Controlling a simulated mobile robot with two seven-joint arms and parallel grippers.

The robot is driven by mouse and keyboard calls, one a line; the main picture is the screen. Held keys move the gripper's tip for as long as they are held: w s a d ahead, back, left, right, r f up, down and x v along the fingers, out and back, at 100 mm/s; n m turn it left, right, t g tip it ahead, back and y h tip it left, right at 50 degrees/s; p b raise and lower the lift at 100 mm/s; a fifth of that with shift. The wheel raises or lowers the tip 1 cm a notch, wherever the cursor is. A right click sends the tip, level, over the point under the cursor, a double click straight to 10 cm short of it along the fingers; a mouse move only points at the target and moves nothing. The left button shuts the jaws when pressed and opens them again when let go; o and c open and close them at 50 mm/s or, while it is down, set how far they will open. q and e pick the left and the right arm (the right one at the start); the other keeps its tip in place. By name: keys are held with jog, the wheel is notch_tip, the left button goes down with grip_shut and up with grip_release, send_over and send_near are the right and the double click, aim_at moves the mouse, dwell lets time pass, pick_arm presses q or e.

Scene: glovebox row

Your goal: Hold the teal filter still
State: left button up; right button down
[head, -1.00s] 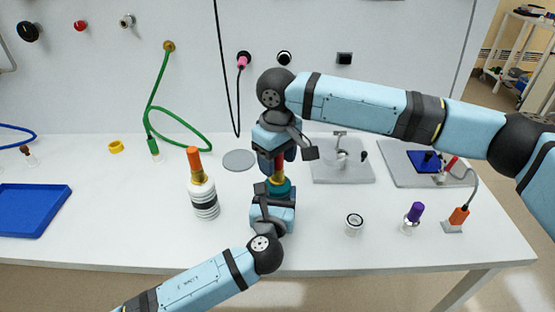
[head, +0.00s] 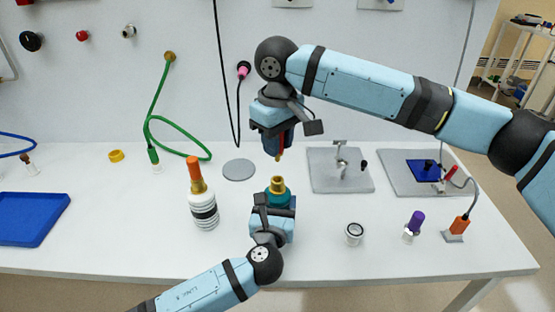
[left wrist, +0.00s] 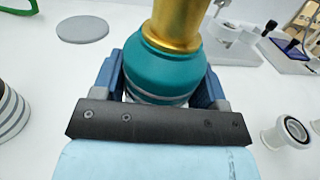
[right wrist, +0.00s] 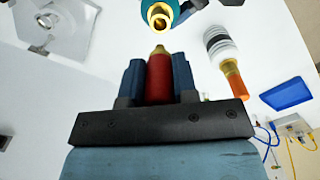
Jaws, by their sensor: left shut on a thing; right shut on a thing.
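The teal filter (head: 278,196) has a brass neck on top and stands upright on the white table. My left gripper (head: 273,205) is shut around its body. In the left wrist view the filter (left wrist: 165,70) sits between the two blue fingers. My right gripper (head: 276,145) is above the filter, shut on a red piece (right wrist: 159,78) with a brass tip. The tip points down toward the filter's brass neck and is apart from it. In the right wrist view the neck's open hole (right wrist: 160,17) shows. The filter's base is partly hidden by my left gripper.
A white bottle with an orange top (head: 203,207) stands left of the filter. A grey disc (head: 239,170) lies behind. A grey plate with a fixture (head: 325,182) is behind right.

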jog(key=shift+r, duration=4.95)
pick_arm(q)
jog(key=o, duration=1.1)
